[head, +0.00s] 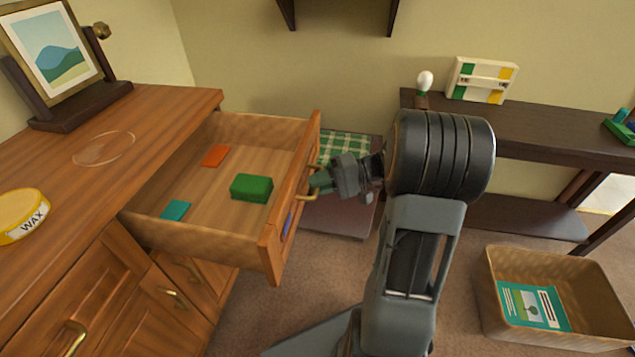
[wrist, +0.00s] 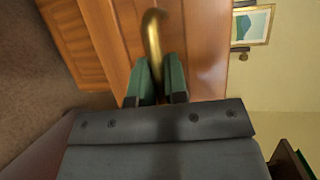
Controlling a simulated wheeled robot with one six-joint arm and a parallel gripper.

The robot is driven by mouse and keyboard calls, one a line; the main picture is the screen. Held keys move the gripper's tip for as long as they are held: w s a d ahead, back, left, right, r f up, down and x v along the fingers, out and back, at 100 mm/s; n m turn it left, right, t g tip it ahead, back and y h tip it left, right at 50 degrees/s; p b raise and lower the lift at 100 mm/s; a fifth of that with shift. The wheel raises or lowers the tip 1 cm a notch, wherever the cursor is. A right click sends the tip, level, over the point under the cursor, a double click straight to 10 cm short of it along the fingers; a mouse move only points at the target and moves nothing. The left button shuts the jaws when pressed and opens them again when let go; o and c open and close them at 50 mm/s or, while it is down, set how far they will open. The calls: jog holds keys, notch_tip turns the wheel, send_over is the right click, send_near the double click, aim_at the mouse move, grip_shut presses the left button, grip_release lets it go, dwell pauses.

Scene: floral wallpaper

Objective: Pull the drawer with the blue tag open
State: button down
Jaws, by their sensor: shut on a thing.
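The drawer (head: 268,237) at the top of the wooden cabinet stands pulled well out, and its inside shows in the head view. A blue tag (head: 287,224) is on its front panel, seen at a steep angle. My gripper (head: 318,181) is at the front of this drawer, shut on its brass handle (head: 309,197). In the wrist view the green fingertips (wrist: 161,82) lie on both sides of the brass handle (wrist: 153,35). Inside the drawer are a green block (head: 251,187), an orange flat piece (head: 216,156) and a teal flat piece (head: 176,210).
Lower drawers with brass handles (head: 172,293) are closed. A wax tin (head: 22,214) and a picture on a stand (head: 57,50) are on the cabinet top. A dark shelf table (head: 540,130) stands at right. A wicker basket (head: 500,312) is on the carpet at lower right.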

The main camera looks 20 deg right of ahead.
jog(key=c, duration=1.2)
grip_release()
jog(key=shift+o, duration=0.2)
jog(key=p+v, duration=0.3)
jog(key=v, duration=1)
jog(key=shift+d+p, duration=0.3)
jog(key=shift+d, duration=0.1)
jog(key=shift+r, duration=0.15)
jog(key=s+a+r+n+h+p, duration=0.1)
jog(key=a+r+h+p, duration=0.4)
jog(key=r+p, duration=0.5)
jog(key=s+a+r+n+h+p, duration=0.1)
jog(key=s+a+r+h+p, duration=0.3)
jog(key=a+r+p, duration=0.3)
jog(key=s+a+r+n+h+p, duration=0.1)
jog(key=a+r+h+p, duration=0.5)
jog(key=r+p, duration=0.6)
jog(key=shift+s+r+n+h+p, duration=0.3)
jog(key=shift+s+r, duration=0.35)
jog(key=shift+s, duration=0.15)
